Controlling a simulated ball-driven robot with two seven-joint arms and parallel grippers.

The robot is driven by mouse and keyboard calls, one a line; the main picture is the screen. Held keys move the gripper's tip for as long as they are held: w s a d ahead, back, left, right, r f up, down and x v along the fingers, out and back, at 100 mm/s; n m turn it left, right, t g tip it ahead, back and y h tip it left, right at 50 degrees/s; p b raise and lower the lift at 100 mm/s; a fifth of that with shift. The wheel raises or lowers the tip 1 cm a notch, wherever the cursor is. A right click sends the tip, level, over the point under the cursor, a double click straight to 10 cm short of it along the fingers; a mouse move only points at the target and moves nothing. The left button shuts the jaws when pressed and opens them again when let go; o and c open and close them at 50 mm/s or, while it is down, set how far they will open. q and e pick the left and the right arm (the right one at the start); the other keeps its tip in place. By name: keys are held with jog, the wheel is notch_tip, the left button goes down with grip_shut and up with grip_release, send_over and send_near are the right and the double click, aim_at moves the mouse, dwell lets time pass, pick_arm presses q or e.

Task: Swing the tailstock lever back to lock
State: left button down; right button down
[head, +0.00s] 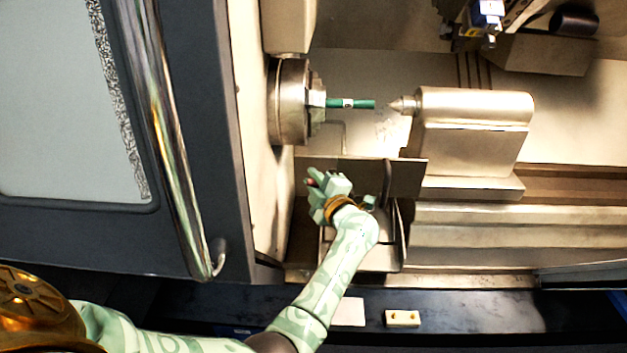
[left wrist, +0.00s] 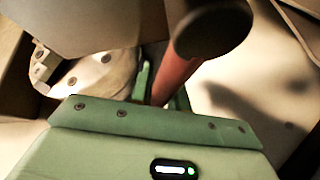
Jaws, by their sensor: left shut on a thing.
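The metal tailstock (head: 470,108) stands at the right of the head view, its pointed centre facing the green workpiece (head: 362,104) with a small gap. The workpiece sits in the chuck (head: 290,100). My left gripper (head: 314,184) is in front of and below the chuck, left of the tailstock. It is shut on a reddish rod (left wrist: 174,78) with a dark round end, seen close in the left wrist view; only a small red bit shows in the head view. I cannot tell whether this rod is the tailstock lever. My right gripper is not in view.
A flat metal plate (head: 408,178) stands close behind my left gripper. The machine door (head: 75,100) with its shiny handle fills the left. A tool holder (head: 488,14) hangs at the top right. A cream block (head: 402,318) with holes lies on the dark front ledge.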

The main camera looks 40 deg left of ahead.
pick_arm(q)
jog(key=r+m+t, duration=0.1)
jog(key=m, duration=0.1)
jog(key=d+r+m+y+p, duration=0.1)
jog(key=m, duration=0.1)
jog(key=w+d+r+m+t+p, duration=0.1)
jog(key=shift+w+r+m+t+y, duration=0.1)
jog(key=shift+r+m+t+y, duration=0.2)
jog(key=shift+m+y, duration=0.1)
jog(key=c, duration=1.3)
grip_release()
jog(key=shift+c, duration=0.2)
jog(key=shift+r, duration=0.15)
